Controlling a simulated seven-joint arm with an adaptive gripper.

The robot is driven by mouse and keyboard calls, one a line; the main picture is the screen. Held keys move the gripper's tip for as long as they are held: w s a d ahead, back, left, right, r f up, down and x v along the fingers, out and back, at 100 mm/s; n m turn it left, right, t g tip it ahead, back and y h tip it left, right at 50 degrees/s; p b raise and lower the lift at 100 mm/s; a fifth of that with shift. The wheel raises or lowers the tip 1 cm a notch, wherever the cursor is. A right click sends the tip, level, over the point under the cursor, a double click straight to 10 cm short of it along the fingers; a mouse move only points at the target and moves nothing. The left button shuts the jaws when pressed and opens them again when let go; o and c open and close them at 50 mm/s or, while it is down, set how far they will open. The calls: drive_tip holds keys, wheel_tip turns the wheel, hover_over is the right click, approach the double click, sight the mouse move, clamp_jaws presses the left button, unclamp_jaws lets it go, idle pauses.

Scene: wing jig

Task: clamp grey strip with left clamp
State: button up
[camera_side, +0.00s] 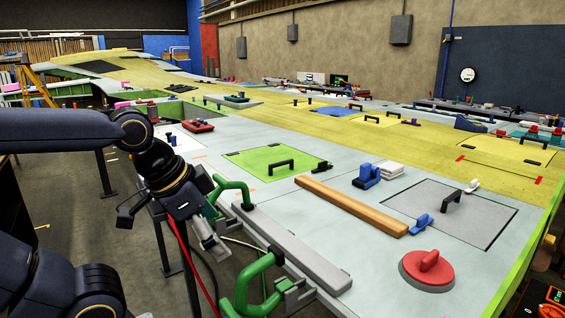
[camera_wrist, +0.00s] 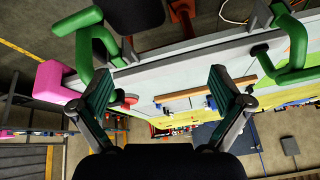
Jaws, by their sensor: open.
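The grey strip (camera_side: 290,245) lies along the near edge of the pale panel in the side view. The green left clamp (camera_side: 232,185) stands at its far end, partly hidden by my wrist. A second green clamp (camera_side: 243,292) stands at the edge beside the strip's near end. My gripper (camera_wrist: 160,78) is open and empty, off the panel's edge close to the left clamp in the side view. The wrist view looks upside down. There the left clamp (camera_wrist: 296,45) seems to be at the right and the other clamp (camera_wrist: 85,42) at the left. Whether the clamp jaws press the strip cannot be told.
A wooden bar (camera_side: 350,205), a red round suction handle (camera_side: 427,268), a blue clamp (camera_side: 367,176) and a green plate with a black handle (camera_side: 262,160) rest on the panel. A pink block (camera_wrist: 50,80) shows at the left of the wrist view. Hoses hang below the edge.

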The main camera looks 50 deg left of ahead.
drive_tip(key=w+r+m, duration=0.4)
drive_tip(key=m, duration=0.3)
drive_tip(key=m+g, duration=0.5)
drive_tip(key=m, duration=0.3)
approach(301, 249)
wheel_tip(301, 249, down, 9)
drive_tip(key=shift+w, duration=0.15)
